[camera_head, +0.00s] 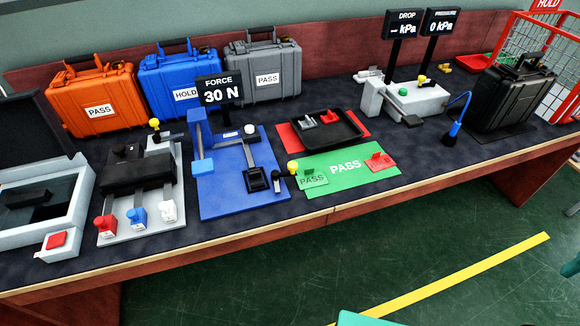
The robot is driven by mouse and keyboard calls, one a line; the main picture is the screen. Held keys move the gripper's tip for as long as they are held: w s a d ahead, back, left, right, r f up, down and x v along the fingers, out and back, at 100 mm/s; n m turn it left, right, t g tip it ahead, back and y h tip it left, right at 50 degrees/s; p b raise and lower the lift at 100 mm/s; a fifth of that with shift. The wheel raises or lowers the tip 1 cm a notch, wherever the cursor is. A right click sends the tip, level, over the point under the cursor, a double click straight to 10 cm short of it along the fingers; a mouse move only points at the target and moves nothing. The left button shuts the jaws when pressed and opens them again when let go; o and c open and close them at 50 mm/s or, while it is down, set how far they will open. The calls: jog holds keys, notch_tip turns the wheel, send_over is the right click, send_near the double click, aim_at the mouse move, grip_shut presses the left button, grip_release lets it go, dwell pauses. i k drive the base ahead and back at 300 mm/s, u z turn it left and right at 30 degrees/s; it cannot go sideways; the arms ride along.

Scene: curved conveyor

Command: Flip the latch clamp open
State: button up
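Which part is the latch clamp I cannot tell for sure. Three lever-like parts with yellow knobs show in the head view. One yellow knob (154,123) stands at the back of the grey fixture (140,226) at left. Another yellow knob (293,167) is on a dark lever at the right edge of the blue force stand (215,202), pointing toward the green PASS mat. A third yellow knob (422,79) is on top of the light grey pressure fixture (425,100) at the right back. Whether any clamp is open or closed is too small to tell.
Orange (98,97), blue (179,78) and grey (263,68) cases line the back. A black tray (322,143), the green PASS mat (340,168) and a black case (512,92) occupy the bench. A red wire basket (560,40) stands at right.

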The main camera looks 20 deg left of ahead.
aim_at(292, 166)
jog(key=z, duration=0.05)
jog(key=k, duration=0.3)
jog(key=u, duration=0.55)
jog(key=i, duration=1)
jog(key=z, duration=0.45)
